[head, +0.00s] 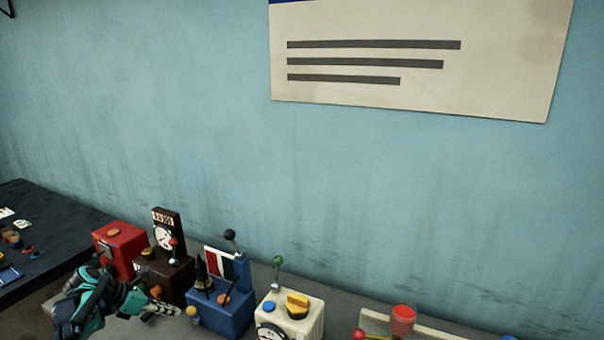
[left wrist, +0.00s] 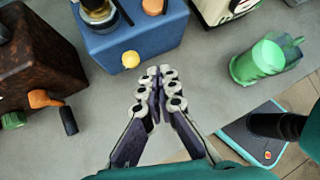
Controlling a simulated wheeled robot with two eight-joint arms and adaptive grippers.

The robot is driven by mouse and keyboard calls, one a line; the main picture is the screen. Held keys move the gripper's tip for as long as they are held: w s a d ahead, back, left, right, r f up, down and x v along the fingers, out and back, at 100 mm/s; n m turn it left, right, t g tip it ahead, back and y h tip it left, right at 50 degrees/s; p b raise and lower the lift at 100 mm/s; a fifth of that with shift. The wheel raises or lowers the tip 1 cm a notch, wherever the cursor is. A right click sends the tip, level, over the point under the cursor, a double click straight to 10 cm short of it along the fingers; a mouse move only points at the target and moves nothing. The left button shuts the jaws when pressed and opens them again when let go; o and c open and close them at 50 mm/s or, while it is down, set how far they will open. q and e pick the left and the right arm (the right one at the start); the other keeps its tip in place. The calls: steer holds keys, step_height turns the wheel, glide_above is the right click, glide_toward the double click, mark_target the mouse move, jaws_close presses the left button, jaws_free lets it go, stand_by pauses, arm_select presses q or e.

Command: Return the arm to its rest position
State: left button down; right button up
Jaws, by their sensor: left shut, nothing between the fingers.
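My left arm comes in at the lower left of the head view, and its gripper (head: 172,310) is in front of the brown and blue machines. In the left wrist view the left gripper (left wrist: 158,75) has its fingers together with nothing between them. It is over the grey counter (left wrist: 205,100), beside the blue machine (left wrist: 135,42) with a yellow knob. My right gripper does not show in either view. A dark link with teal parts, at the right edge of the left wrist view, is cut off.
A red machine (head: 119,248), a brown machine (head: 165,275), a blue machine (head: 222,312) and a cream machine (head: 305,318) stand along the wall. A green translucent container (left wrist: 262,60) is on the counter. A dark table (head: 60,245) is at the left.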

arm_select(q)
steer(key=s+d+r+m+y, duration=0.2)
steer(key=s+d+r+m, duration=0.1)
steer(key=s+d+m, duration=0.4)
steer(key=s+d+r+m+y, duration=0.2)
steer(key=s+d+r+m, duration=0.1)
steer(key=s+d+m, duration=0.4)
steer(key=s+d+f+m+t+y, duration=0.1)
steer(key=s+d+f+m, duration=0.3)
steer(key=s+m, duration=0.9)
steer(key=d+m+y, duration=0.1)
steer(key=d, duration=0.2)
steer(key=shift+m+t+y, duration=0.3)
steer(key=shift+t, duration=0.1)
